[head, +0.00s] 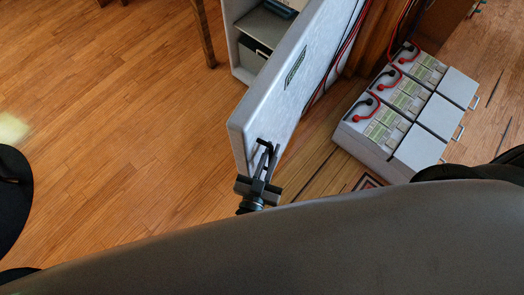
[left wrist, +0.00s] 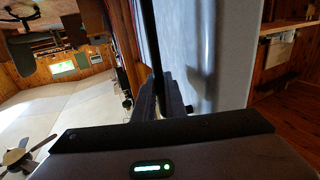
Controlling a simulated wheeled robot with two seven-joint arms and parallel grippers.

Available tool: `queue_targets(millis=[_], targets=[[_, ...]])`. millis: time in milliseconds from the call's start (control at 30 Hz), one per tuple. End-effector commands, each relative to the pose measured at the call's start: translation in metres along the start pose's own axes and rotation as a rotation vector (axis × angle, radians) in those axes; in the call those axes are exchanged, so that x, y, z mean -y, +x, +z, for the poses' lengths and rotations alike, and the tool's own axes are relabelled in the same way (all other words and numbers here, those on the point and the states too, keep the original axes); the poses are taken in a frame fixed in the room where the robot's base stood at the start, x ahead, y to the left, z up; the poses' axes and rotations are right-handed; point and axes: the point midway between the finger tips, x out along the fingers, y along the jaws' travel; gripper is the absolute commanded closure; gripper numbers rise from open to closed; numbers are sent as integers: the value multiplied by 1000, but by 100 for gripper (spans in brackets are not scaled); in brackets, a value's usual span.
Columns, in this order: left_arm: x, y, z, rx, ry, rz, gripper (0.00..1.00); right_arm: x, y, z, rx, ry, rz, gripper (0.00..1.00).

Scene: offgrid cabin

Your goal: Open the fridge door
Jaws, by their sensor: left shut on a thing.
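The fridge door (head: 268,100) is pale grey with a small badge and stands open at an angle, its free end toward me. Behind it, part of the fridge body (head: 240,58) and the shelves inside show. My left gripper (head: 266,152) is shut on the door near its free end. My right gripper is not in view.
A bank of grey batteries (head: 397,110) with red and black cables stands right of the door. A wooden table leg (head: 204,33) is at the top. The wood floor (head: 110,110) to the left of the door is clear.

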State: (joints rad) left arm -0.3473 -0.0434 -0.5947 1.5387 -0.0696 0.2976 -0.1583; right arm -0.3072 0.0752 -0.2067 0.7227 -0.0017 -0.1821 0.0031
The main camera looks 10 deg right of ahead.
Motion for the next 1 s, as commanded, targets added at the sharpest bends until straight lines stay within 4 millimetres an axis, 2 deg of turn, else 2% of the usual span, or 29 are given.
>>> queue_targets(millis=[467,500,833,1000], targets=[[-4,1,-2,-4,1,11,100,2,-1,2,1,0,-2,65],[-4,1,-2,-3,1,11,82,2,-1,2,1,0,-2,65],[-4,0,0,0,2,11,82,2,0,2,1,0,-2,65],[-4,-7,2,2,2,11,82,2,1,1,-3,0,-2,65]])
